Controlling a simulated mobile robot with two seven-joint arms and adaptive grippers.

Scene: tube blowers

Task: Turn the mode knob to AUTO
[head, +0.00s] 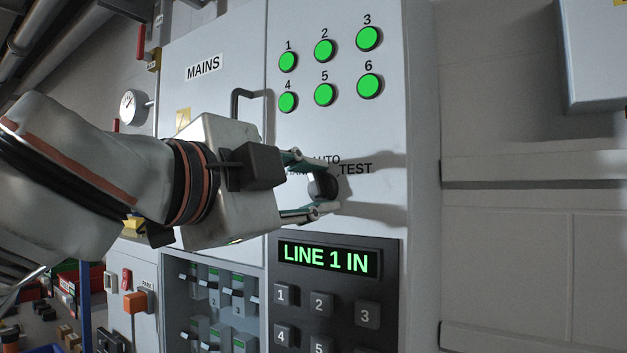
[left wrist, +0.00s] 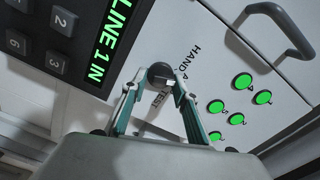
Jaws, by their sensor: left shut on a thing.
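The dark round mode knob (head: 325,184) is on the grey cabinet front, below the green lamps. Around it are printed labels; TEST reads clearly at its right, AUTO above it is partly covered. My left gripper (head: 320,183) reaches in from the left with one finger above the knob and one below, shut on it. In the left wrist view the knob (left wrist: 160,73) sits between the two fingertips (left wrist: 157,80), with HAND and TEST lettering near it. I cannot tell exactly which label the knob points to. My right gripper is not in view.
Numbered green lamps (head: 325,94) are above the knob. A display (head: 325,259) reading LINE 1 IN and a keypad (head: 322,304) are below. A bent door handle (head: 240,104) stands out by the MAINS door (head: 205,95). A breaker recess (head: 215,290) is lower left.

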